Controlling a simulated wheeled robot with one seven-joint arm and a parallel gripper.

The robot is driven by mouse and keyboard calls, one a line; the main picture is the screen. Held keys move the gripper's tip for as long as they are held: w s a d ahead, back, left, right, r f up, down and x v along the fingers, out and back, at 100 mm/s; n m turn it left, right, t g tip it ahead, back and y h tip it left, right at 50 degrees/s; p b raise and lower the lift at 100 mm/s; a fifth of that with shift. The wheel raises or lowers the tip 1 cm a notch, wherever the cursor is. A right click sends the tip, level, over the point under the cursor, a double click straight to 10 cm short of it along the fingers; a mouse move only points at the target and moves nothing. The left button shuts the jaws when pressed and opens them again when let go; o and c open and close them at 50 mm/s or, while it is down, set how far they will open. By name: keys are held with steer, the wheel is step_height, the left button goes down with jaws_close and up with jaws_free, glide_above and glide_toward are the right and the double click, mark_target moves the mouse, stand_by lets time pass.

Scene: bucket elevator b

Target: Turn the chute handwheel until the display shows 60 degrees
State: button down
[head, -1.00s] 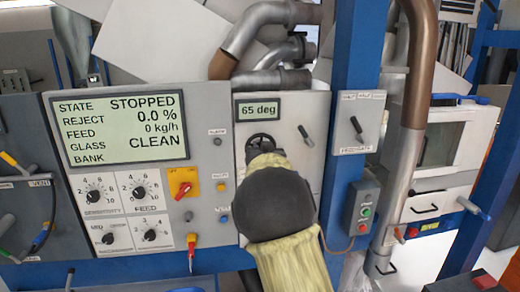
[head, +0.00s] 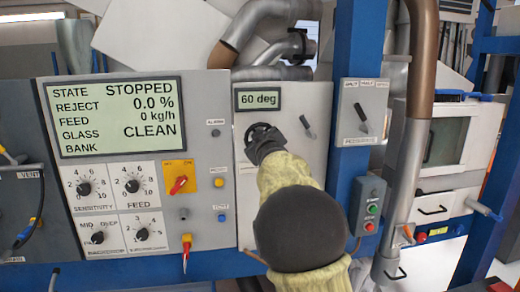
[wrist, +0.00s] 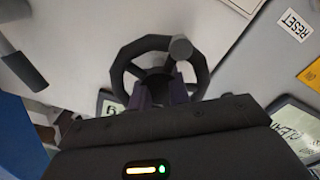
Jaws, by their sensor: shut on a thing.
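The chute handwheel (head: 262,138) is a dark spoked wheel on the light grey panel. The small display (head: 257,100) above it reads 60 deg. My gripper (head: 268,150) is at the handwheel, and my arm hides the wheel's lower part in the head view. In the wrist view the handwheel (wrist: 138,48) faces the camera, with its round knob at the upper right. My gripper (wrist: 165,95) is shut on the wheel's near side there.
The large screen (head: 116,115) at left reads STOPPED, with knobs and a yellow-plated red switch (head: 180,184) below. A lever (head: 308,126) sits right of the handwheel. A blue post (head: 354,80) stands further right, with a push-button box (head: 368,207) beside it.

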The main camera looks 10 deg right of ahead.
steer(key=n+b, duration=0.2)
steer(key=n, duration=0.1)
steer(key=shift+f+n+b, duration=0.15)
steer(key=shift+n+b, duration=0.15)
steer(key=shift+b, duration=0.05)
steer(key=n+b, duration=0.2)
steer(key=n, duration=0.1)
steer(key=shift+n, duration=0.4)
steer(key=n+b, duration=0.1)
steer(key=n, duration=0.2)
steer(key=shift+n, duration=0.3)
steer(key=shift+a+n+b, duration=0.1)
steer(key=shift+n+b, duration=0.5)
steer(key=shift+n, duration=1.2)
steer(key=c, duration=1.6)
jaws_free()
